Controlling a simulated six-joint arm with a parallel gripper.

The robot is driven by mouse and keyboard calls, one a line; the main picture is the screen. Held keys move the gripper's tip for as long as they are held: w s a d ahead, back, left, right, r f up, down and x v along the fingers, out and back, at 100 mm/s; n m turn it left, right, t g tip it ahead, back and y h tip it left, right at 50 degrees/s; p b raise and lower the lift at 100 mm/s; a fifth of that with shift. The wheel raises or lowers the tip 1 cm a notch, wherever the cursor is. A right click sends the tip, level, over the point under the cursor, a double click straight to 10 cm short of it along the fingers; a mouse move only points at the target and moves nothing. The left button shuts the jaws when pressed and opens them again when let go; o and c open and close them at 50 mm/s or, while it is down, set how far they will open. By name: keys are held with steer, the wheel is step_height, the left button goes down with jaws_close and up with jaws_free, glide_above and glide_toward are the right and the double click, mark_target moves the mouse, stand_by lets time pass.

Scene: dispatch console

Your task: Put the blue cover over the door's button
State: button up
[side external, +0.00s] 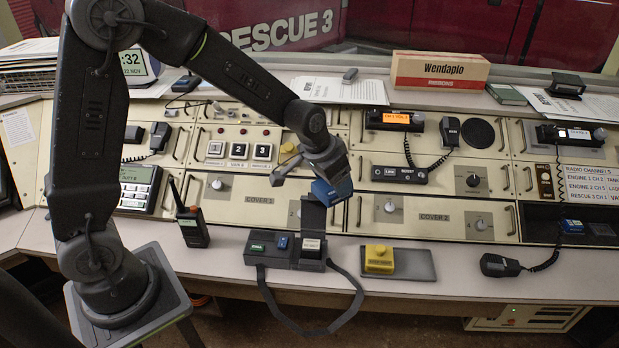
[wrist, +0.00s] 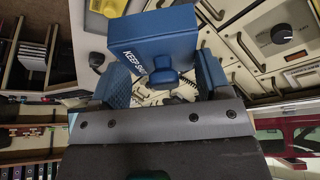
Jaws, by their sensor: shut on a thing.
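My gripper (side external: 322,172) is shut on the blue cover (side external: 338,190) and holds it in the air above the console's sloping front panels. In the wrist view the blue cover (wrist: 152,40) is a box with white lettering that starts "KEEP SH". Its small knob sits between the blue finger pads of my gripper (wrist: 164,77).
A yellow cover (side external: 379,256) sits on a grey mat (side external: 416,265) at the front. A dark box (side external: 285,262) with a strap stands left of it. A handheld radio (side external: 192,226) stands upright farther left. Knobs and handles stick up from the panels.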

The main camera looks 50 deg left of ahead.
steer(key=d, duration=0.1)
steer(key=d+f, duration=0.1)
steer(key=w+d, duration=0.1)
steer(key=shift+d+f, duration=0.2)
steer(key=shift+f, duration=0.05)
steer(key=s+f, duration=0.5)
steer(key=n+t+y, duration=0.3)
steer(key=n+y, duration=0.5)
steer(key=n, duration=0.2)
glide_toward(216, 144)
step_height(216, 144, up, 2)
steer(key=shift+s+d+f+x, duration=0.1)
steer(key=shift+f+x, duration=0.15)
steer(key=shift+x, duration=1.05)
steer(key=shift+s+d+f+x, duration=0.15)
steer(key=shift+f+x, duration=0.05)
steer(key=shift+x, duration=1.1)
steer(key=shift+s+d+f+x, duration=0.1)
steer(key=shift+f+x, duration=0.15)
steer(key=shift+x, duration=1.05)
steer(key=o, duration=1)
